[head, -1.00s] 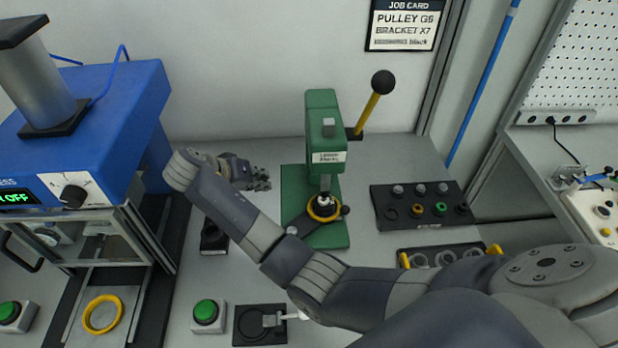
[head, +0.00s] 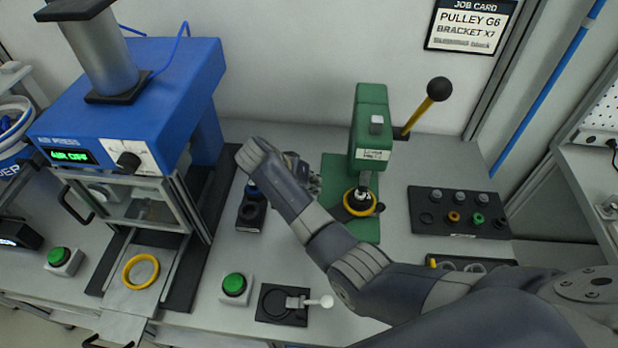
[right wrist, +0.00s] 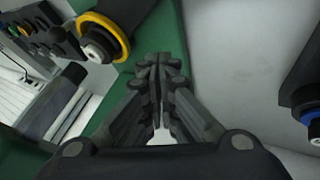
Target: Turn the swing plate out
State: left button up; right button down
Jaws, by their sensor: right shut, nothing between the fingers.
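The green lever press (head: 368,125) stands at the middle back of the bench, with a yellow ring (head: 374,209) around a dark round part under its ram. The dark swing plate (right wrist: 146,18) seems to reach out from under this ring in the right wrist view. In the head view my right forearm hides much of it. My right gripper (head: 314,180) is left of the press. Its fingers (right wrist: 160,66) are together and empty, over the edge of the green base, apart from the ring. My left gripper is not in view.
The blue air press (head: 150,95) stands at left with a yellow ring (head: 141,271) before it. A dark holder with a blue ring (head: 251,214) is left of my gripper. A green button (head: 234,285), a black fixture (head: 283,304) and a part rack (head: 458,212) are around.

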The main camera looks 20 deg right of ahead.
aim_at(348, 207)
jog(key=x, duration=0.4)
jog(key=shift+d+r+p, duration=0.1)
jog(key=shift+d+p, duration=0.05)
jog(key=shift+p, duration=0.15)
jog(key=d+p, duration=0.1)
jog(key=s+d+p, duration=0.1)
jog(key=shift+s+d+f, duration=0.1)
jog(key=shift+d+f, duration=0.1)
jog(key=shift+d, duration=0.2)
jog(key=shift+s+d+p, duration=0.3)
jog(key=shift+d+p, duration=0.1)
jog(key=shift+d, duration=0.05)
jog(key=shift+f, duration=0.1)
jog(key=shift+w, duration=0.1)
